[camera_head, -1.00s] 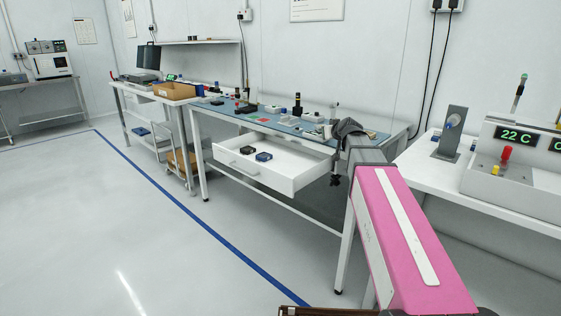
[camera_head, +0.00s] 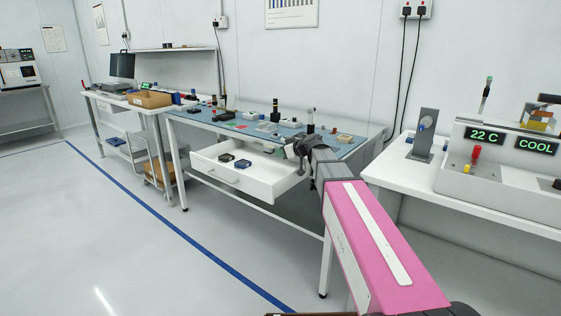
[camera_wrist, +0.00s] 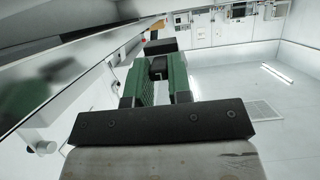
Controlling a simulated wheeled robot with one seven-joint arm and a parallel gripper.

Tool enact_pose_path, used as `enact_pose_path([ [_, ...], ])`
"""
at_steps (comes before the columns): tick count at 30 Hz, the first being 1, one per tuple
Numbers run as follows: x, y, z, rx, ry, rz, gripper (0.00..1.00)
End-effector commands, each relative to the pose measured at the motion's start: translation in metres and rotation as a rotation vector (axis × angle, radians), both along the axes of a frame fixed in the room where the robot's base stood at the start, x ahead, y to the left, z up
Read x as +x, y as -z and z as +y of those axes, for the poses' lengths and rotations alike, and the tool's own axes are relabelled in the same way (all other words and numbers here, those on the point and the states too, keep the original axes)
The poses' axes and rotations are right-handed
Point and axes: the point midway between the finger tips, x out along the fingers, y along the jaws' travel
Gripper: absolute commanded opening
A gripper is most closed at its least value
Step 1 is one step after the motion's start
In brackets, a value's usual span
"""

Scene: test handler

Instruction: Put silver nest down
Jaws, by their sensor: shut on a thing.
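My gripper (camera_wrist: 158,64) shows in the wrist view with its green fingers shut on a small dark block (camera_wrist: 158,68). A black piece (camera_wrist: 160,46) shows just past the fingertips; I cannot tell if it is part of the held thing. No silver colour shows on it, so I cannot confirm that it is the silver nest. In the head view my gripper (camera_head: 303,147) is small and dark, near the right front edge of the blue-topped bench (camera_head: 215,118), and what it holds is not clear there.
An open white drawer (camera_head: 262,185) juts from the bench, with a dark item (camera_head: 226,157) and a blue item (camera_head: 242,163) inside. Small items stand on the bench top. A machine with a green display (camera_head: 485,135) stands on the right table. The left floor is clear.

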Motion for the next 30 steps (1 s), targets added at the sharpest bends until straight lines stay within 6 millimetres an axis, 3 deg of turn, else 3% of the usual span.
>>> enact_pose_path([
  [10, 0.0, 0.036, 0.0, 0.0, 0.001, 0.002, 0.0],
  [30, 0.0, 0.047, 0.0, 0.001, 0.002, 0.001, 0.0],
])
